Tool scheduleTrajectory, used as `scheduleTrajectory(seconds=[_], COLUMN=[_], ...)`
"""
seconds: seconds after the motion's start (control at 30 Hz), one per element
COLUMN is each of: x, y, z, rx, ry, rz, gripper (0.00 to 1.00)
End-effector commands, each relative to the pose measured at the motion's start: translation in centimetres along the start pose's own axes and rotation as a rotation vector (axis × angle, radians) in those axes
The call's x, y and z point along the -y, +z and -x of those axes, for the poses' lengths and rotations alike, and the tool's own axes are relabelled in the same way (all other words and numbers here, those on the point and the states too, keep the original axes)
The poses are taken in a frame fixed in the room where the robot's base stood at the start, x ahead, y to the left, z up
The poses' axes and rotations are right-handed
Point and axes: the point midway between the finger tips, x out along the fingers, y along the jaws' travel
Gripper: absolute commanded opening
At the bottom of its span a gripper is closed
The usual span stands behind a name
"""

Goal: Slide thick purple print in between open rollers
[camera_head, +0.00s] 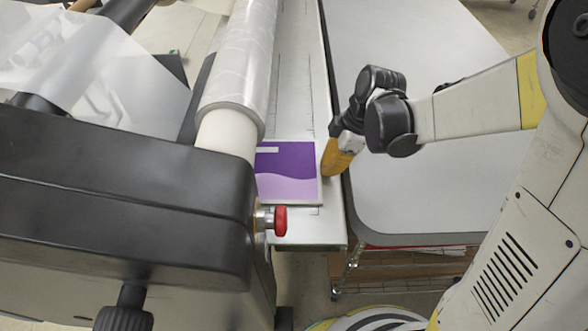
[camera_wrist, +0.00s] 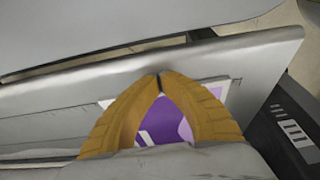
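The purple print (camera_head: 287,175), with a white label bar and a paler lilac wave, lies flat on the narrow grey feed shelf (camera_head: 325,229). Its left side reaches the laminator's roller (camera_head: 228,132); whether it is between the rollers is hidden. My gripper (camera_head: 328,172) points down at the print's right edge. In the wrist view, the yellow fingers of my gripper (camera_wrist: 160,78) meet at the tips, with the print (camera_wrist: 165,130) showing between and beside them. No part of the print is clearly pinched between the tips.
The black laminator end housing (camera_head: 130,200) with a red knob (camera_head: 281,220) stands left and in front of the print. A film-wrapped roll (camera_head: 243,60) runs above the shelf. A wide, bare grey table (camera_head: 430,190) lies to the right.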

Motion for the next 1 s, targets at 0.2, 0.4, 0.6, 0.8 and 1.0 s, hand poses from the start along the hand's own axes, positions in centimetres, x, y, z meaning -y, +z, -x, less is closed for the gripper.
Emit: scheduleTrajectory(seconds=[0.2,0.4,0.6,0.8,1.0], x=[0.0,0.0,0.0,0.0,0.0], y=[-0.6,-1.0,-1.5,-1.6,-1.6], z=[-0.2,-0.3,-0.5,-0.5,-0.5], rx=[0.000,-0.001,-0.001,-0.001,-0.001], ry=[0.000,0.000,0.000,0.000,0.000], rz=[0.001,0.001,0.001,0.000,0.000], gripper=[0.00,0.00,0.00,0.00,0.00])
